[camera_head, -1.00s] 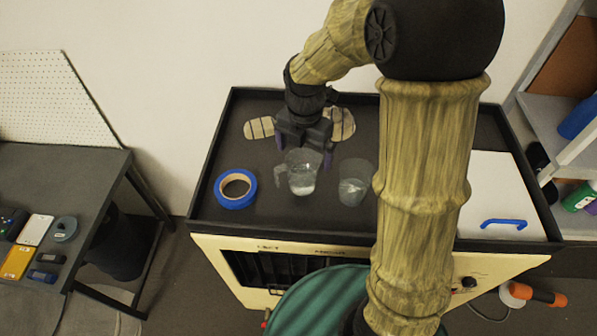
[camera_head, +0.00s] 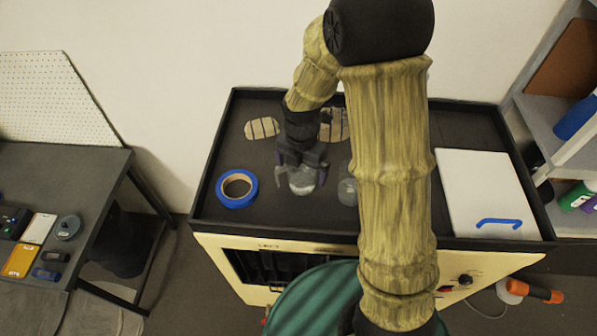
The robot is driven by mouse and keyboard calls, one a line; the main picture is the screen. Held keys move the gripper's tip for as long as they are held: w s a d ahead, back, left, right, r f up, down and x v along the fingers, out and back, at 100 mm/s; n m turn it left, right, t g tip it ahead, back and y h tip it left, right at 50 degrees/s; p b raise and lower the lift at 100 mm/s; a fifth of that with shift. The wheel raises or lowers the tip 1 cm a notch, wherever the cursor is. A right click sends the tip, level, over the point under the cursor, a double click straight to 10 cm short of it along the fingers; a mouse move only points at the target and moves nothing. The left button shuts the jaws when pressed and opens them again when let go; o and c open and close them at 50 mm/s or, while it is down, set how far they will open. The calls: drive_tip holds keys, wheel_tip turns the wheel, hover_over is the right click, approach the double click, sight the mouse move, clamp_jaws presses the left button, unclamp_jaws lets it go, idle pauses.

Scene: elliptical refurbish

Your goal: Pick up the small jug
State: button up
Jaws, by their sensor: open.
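The small jug (camera_head: 302,183) is clear and stands on the dark top of the cabinet, left of my arm. Its upper part is hidden by my gripper (camera_head: 300,177). My gripper is open and points down over the jug, with a finger on either side of it. I cannot tell whether the fingers touch the jug. A second clear vessel (camera_head: 347,191) stands just to the right, partly hidden behind my arm.
A blue tape roll (camera_head: 237,188) lies left of the jug. Slatted oval pieces (camera_head: 262,128) lie behind it. A white board with a blue handle (camera_head: 487,195) is at the right. A raised rim (camera_head: 207,165) edges the cabinet top.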

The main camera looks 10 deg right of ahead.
idle(0.4)
drive_tip(key=c, duration=1.2)
drive_tip(key=shift+o, duration=0.2)
drive_tip(key=shift+r, duration=0.25)
wheel_tip(320, 180, up, 28)
drive_tip(key=b, duration=0.3)
drive_tip(key=shift+f, duration=0.25)
idle(0.4)
idle(0.7)
